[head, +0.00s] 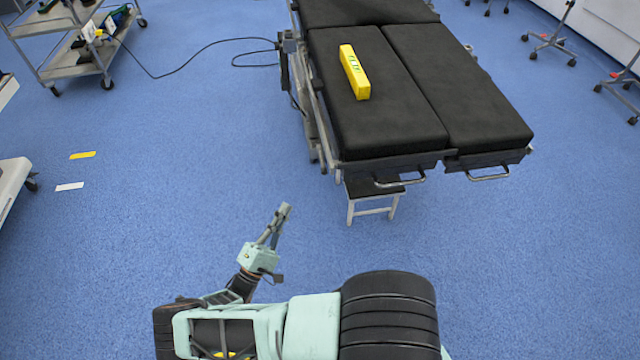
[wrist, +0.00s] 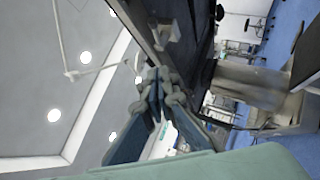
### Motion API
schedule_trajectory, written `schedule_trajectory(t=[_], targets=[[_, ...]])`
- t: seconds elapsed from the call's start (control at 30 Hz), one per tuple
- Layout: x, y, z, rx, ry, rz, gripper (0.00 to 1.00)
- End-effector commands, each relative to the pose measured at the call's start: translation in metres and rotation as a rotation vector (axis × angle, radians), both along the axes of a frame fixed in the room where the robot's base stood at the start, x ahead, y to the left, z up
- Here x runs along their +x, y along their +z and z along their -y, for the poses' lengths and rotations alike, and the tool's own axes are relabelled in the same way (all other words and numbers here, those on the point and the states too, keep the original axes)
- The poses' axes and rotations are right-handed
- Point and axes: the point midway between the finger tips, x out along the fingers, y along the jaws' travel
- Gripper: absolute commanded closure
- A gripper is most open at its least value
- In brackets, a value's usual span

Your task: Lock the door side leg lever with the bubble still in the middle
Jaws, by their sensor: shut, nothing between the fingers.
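The operating table (head: 430,135) has two black leg sections side by side, close to level as far as I can tell. A yellow spirit level (head: 354,72) lies lengthwise on the left section; its vial is too small to read the bubble. I cannot pick out the leg lever with certainty. A metal loop handle (head: 400,181) is at the left section's end, and another (head: 488,174) is at the right section's end. My gripper (head: 284,208) is shut and empty, in front of the table's left corner and apart from it. Its fingers also show in the wrist view (wrist: 158,82).
A small step stool (head: 372,204) stands under the table's near end. A steel cart (head: 75,60) is at the back left, with a black cable (head: 190,60) running across the floor toward the table. Wheeled stands (head: 550,42) are at the right. Blue floor around my arm is clear.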

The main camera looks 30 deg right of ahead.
Motion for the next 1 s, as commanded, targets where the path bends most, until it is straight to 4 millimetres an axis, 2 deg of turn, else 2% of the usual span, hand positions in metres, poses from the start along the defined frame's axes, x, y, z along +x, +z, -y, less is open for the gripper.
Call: schedule_trajectory(t=[0.23,0.63,0.8,1.0], targets=[[0.007,0.009,0.015,-0.006,0.005,0.004,1.0],[0.045,0.051,0.078,-0.006,0.003,0.003,1.0],[0.035,0.063,0.094,-0.006,0.004,0.002,1.0],[0.031,0.069,0.104,-0.004,0.006,0.001,1.0]])
